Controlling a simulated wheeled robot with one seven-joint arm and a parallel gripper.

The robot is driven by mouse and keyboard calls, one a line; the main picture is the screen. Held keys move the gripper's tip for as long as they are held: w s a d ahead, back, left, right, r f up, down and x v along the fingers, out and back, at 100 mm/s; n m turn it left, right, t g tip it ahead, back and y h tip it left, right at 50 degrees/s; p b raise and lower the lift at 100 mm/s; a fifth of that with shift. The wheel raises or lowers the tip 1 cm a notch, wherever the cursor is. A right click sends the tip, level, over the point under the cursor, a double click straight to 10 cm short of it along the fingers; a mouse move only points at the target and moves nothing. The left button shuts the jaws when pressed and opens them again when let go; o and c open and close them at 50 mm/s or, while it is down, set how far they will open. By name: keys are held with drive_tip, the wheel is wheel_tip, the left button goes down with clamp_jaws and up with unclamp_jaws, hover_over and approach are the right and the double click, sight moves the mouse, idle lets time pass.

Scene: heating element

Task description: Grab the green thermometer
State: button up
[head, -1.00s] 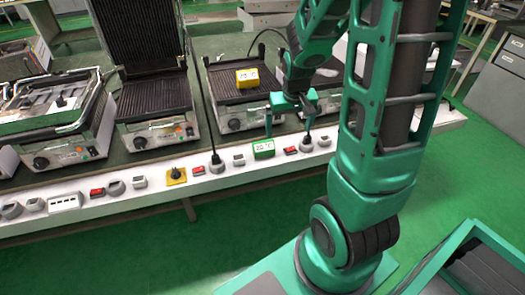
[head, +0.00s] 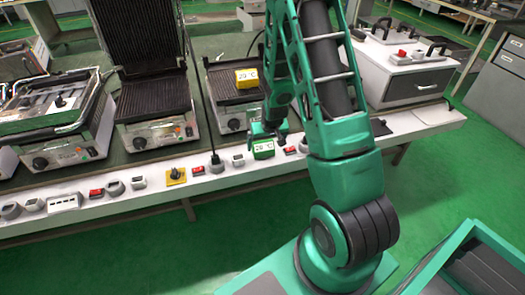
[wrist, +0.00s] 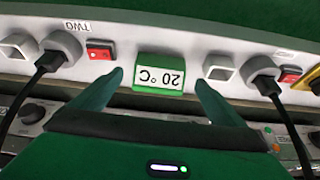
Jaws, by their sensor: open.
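The green thermometer (head: 263,149) sits on the white front strip of the bench, its label reading 20 °C. In the wrist view the thermometer (wrist: 159,75) appears upside down, between and just beyond my two fingertips. My gripper (head: 266,131) is open and empty, close behind and above the thermometer. In the wrist view my gripper's fingers (wrist: 158,76) are spread to either side of it, with a gap on each side. I cannot tell how far above it they are. A yellow thermometer (head: 247,77) lies on the grill plate behind.
Black plugs with cables (wrist: 55,55) and red switches (wrist: 100,49) flank the thermometer on the strip. A grill (head: 226,92) stands close behind. A green-edged bin (head: 465,250) is at lower right.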

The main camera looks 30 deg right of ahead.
sight(264, 146)
drive_tip(key=shift+w+x, duration=0.15)
drive_tip(key=shift+x, duration=1.4)
drive_tip(key=shift+w+x, duration=0.15)
drive_tip(key=shift+x, duration=1.4)
drive_tip(key=shift+d+r, duration=0.1)
drive_tip(key=shift+r, duration=0.05)
drive_tip(key=c, duration=1.2)
